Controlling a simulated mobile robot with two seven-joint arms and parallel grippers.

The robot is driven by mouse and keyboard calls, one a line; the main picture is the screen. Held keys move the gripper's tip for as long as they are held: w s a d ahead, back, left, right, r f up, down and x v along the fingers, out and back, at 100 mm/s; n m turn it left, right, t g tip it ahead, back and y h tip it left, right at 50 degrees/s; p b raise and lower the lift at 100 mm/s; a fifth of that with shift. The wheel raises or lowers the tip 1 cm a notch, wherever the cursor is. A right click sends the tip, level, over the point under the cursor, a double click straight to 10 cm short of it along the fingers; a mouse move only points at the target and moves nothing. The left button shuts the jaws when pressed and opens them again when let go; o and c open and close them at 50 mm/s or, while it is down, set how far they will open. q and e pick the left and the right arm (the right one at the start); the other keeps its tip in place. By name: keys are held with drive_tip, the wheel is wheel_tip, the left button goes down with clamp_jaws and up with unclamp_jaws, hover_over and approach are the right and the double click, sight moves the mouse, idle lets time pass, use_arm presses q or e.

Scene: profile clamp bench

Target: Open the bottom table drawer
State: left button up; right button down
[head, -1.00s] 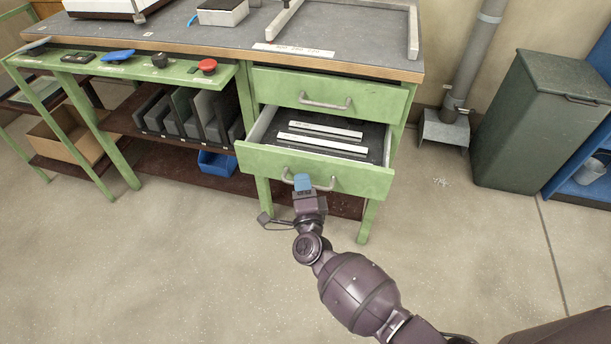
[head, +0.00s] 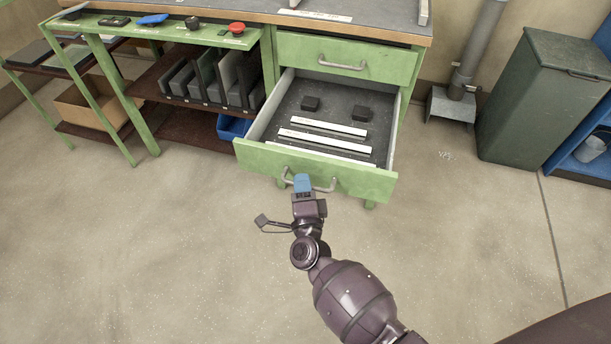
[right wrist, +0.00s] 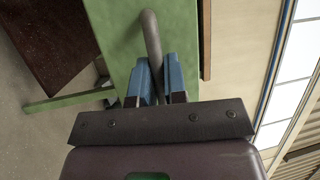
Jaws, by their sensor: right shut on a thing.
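The bottom drawer (head: 352,177) of the green table is pulled well out, its grey interior showing from above. Its grey bar handle (head: 325,186) is on the green front. My right gripper (head: 303,182) is at the left part of this handle. In the right wrist view, the two blue fingers (right wrist: 160,80) are on either side of the handle (right wrist: 152,45), shut on it. The top drawer (head: 385,64) above is closed, with its own handle (head: 342,64). My left gripper is not in view.
A green waste bin (head: 535,105) stands at right. The floor in front is clear.

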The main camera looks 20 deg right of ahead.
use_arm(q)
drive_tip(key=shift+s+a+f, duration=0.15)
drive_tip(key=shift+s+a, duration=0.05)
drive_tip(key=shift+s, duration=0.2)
use_arm(e)
drive_tip(key=shift+s+a, duration=0.35)
drive_tip(key=shift+s, duration=0.2)
drive_tip(key=shift+s+a, duration=0.35)
drive_tip(key=shift+s, duration=0.2)
drive_tip(key=c, duration=1.2)
unclamp_jaws()
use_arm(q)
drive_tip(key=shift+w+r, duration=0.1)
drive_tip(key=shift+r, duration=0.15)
